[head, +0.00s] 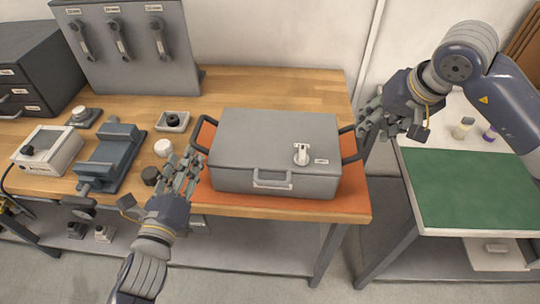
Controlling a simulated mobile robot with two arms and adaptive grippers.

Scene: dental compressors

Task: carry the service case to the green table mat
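The grey service case (275,145) sits closed on an orange mat (345,200) on the wooden workbench. It has a front handle, a white latch on its lid and a dark side handle at each end. My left gripper (187,166) is open and empty, just in front of and beside the left side handle (201,137). My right gripper (366,122) is at the right side handle (351,146), with its fingers apart; whether they touch the handle is unclear. The green table mat (470,190) lies bare on a separate table at the right.
A gap separates the workbench (300,82) from the right table. A vise (110,155), a white box device (47,150) and small parts stand left of the case. Small containers (463,128) stand behind the green mat. A tool panel (130,45) stands at the back.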

